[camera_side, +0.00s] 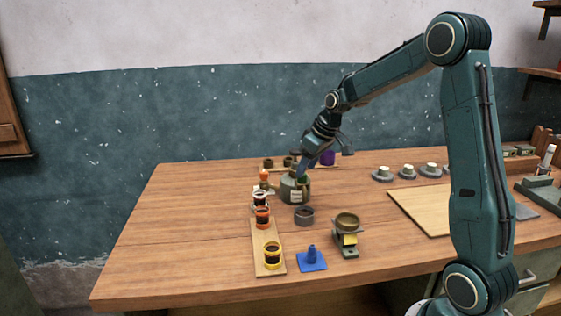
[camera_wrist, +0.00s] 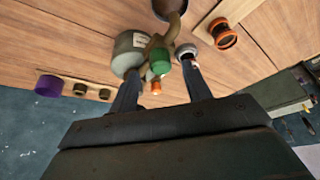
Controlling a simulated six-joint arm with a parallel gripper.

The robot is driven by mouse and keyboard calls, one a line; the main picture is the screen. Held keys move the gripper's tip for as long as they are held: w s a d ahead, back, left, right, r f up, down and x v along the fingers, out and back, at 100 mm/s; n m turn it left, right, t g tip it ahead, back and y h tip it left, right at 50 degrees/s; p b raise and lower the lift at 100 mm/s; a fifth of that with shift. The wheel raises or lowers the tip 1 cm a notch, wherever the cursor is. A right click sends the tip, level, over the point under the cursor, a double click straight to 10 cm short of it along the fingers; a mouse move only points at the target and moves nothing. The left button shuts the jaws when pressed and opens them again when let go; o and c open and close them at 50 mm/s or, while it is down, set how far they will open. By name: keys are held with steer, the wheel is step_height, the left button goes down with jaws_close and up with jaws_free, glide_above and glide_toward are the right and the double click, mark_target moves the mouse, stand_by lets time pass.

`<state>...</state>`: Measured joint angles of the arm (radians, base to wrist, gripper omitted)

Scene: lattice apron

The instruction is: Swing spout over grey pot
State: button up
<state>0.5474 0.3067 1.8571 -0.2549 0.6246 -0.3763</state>
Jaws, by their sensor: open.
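A grey-green tank (camera_side: 294,191) with a pale label stands at the table's middle; in the wrist view the tank (camera_wrist: 129,50) has a brass-coloured spout pipe (camera_wrist: 158,42) beside it and a green knob (camera_wrist: 161,67). A grey pot (camera_side: 304,216) with dark contents stands in front of the tank in the side view; it shows partly at the wrist view's top edge (camera_wrist: 170,8). My gripper (camera_wrist: 160,84) is open, its fingers on either side of the green knob; contact cannot be told. In the side view my gripper (camera_side: 305,172) is at the tank's top, partly hidden.
A blue funnel-like piece (camera_side: 312,260) and a small scale with a bowl (camera_side: 346,222) stand in front. Table space at far left is clear.

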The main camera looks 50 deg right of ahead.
steer(key=v, duration=1.1)
steer(key=shift+r, duration=0.2)
steer(key=s+a+r, duration=0.2)
steer(key=s+a, duration=0.7)
steer(key=a, duration=0.5)
steer(key=s+a+f, duration=0.2)
steer(key=s+a, duration=0.1)
steer(key=s, duration=0.3)
steer(key=s+a+f+t, duration=0.1)
steer(key=s+a+f, duration=0.1)
steer(key=s, duration=0.4)
steer(key=shift+s+a+f, duration=0.3)
steer(key=shift+a+f, duration=0.05)
steer(key=shift+a, duration=0.2)
